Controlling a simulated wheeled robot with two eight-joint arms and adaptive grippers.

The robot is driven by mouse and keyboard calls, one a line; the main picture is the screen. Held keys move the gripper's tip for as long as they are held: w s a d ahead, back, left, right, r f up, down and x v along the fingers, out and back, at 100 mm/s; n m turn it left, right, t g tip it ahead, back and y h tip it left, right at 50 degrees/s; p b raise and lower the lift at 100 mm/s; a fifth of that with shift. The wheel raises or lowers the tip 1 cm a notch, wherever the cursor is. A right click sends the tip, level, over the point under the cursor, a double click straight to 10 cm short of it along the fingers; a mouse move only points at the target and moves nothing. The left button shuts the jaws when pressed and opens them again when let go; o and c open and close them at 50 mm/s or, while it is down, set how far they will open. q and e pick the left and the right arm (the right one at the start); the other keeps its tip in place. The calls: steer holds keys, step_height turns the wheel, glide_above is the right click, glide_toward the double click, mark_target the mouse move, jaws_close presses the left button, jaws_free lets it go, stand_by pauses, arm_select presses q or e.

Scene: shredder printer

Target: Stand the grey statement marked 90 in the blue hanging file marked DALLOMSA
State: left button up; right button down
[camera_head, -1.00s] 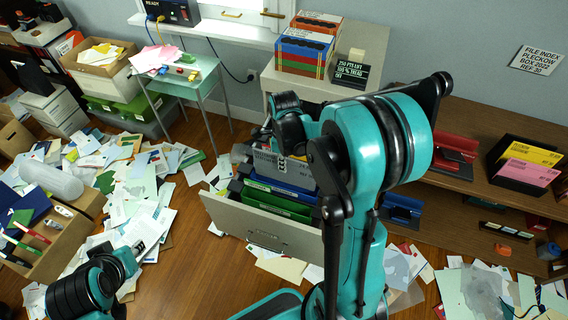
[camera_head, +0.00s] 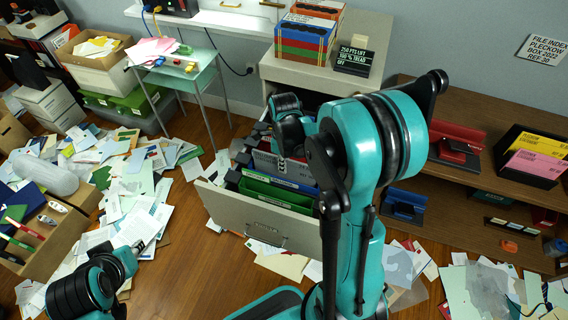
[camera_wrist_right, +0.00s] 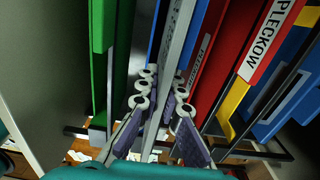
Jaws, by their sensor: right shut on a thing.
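My right gripper (camera_wrist_right: 158,95) is shut on the grey statement (camera_wrist_right: 178,45), a thin upright sheet with print along its face, seen edge-on in the right wrist view. The gripper is down among the hanging files of the open drawer. A blue file (camera_wrist_right: 155,38) shows just left of the statement, and a red file (camera_wrist_right: 205,65) stands to its right. I cannot tell whether the statement is inside the blue file or beside it.
A green file (camera_wrist_right: 102,50) stands left of the blue one; a red file marked PLECKOW (camera_wrist_right: 265,40) stands farther right. The grey cabinet (camera_head: 375,55) bears boxes. Shelves (camera_head: 465,215) stand right. Loose papers (camera_head: 140,205) cover the floor at left.

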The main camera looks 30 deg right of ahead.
steer(key=shift+s+a+f, duration=0.1)
steer(key=shift+s+f, duration=0.05)
steer(key=shift+f, duration=0.2)
steer(key=c, duration=1.6)
jaws_free()
steer(key=shift+w+f, duration=0.15)
steer(key=shift+w, duration=0.05)
steer(key=shift+s+r, duration=0.1)
steer(key=shift+r, duration=0.1)
step_height(320, 180, up, 12)
steer(key=shift+f, duration=0.1)
